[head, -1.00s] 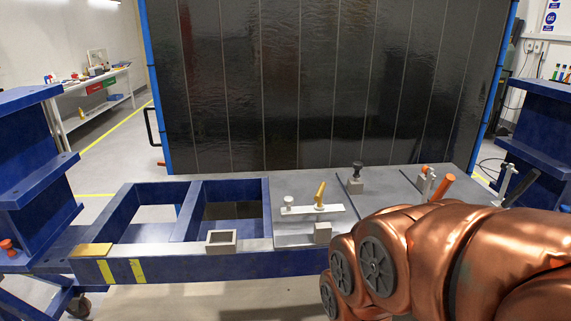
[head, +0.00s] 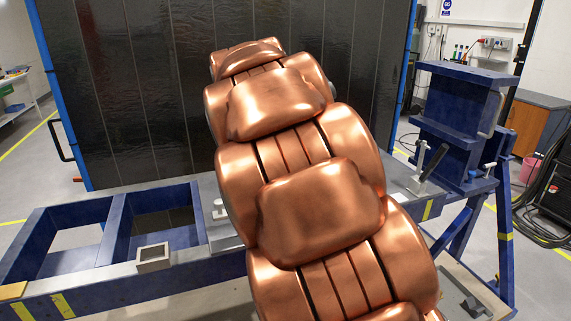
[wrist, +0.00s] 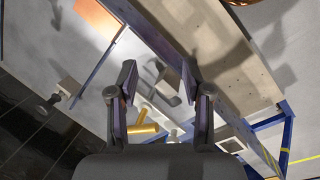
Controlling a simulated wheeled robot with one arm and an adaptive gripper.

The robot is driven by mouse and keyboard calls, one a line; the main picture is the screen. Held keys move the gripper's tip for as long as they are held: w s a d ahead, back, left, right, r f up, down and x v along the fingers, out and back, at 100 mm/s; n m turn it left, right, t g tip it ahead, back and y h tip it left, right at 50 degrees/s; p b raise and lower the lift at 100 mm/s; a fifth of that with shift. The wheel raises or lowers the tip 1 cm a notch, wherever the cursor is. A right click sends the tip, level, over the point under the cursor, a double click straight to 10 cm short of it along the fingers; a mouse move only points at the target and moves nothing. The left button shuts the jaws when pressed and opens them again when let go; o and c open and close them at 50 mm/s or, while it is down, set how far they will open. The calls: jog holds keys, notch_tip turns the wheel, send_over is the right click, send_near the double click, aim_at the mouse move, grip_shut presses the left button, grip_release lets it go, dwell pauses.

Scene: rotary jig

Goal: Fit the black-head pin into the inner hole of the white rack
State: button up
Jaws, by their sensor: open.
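In the wrist view my gripper (wrist: 158,78) is open, with nothing between its fingertips. It hangs above the bench. The black-head pin (wrist: 45,105) stands at the left of the wrist view, by a small light block (wrist: 68,87), well apart from my fingers. A gold pin (wrist: 143,129) shows between and below my fingers. It is at the white rack (wrist: 160,116), which my gripper partly covers. The inner hole cannot be made out. In the head view my arm hides the black-head pin and most of the rack; only a white end piece (head: 219,208) shows.
A small open square box (head: 153,257) sits on the bench's front rail; it also shows in the wrist view (wrist: 232,145). Blue open bays (head: 100,235) lie to the left. A toggle clamp (head: 424,172) stands at the right. A dark panel (head: 130,95) rises behind.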

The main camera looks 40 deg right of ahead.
jog(key=shift+w+d+f+n+t+h+p, duration=0.2)
jog(key=shift+w+d+f+n+t+p, duration=0.15)
jog(key=shift+w+d+n, duration=3)
jog(key=shift+w+d+f+n+t+h+p, duration=0.35)
jog(key=shift+w+d+n, duration=1.95)
jog(key=shift+w, duration=2)
jog(key=shift+w+d+f+n+t+h+p, duration=0.15)
jog(key=shift+w+d+n+t+p, duration=0.3)
jog(key=shift+w+d+n, duration=2.5)
jog(key=shift+w+a+f+n+p, duration=0.2)
jog(key=shift+w+f, duration=0.15)
jog(key=shift+w, duration=0.15)
jog(key=shift+w+a+f+n+p, duration=0.2)
jog(key=shift+w+f, duration=0.1)
jog(key=shift+w, duration=0.15)
jog(key=shift+p+x, duration=0.55)
jog(key=shift+x, duration=1.25)
jog(key=shift+a, duration=0.1)
grip_shut()
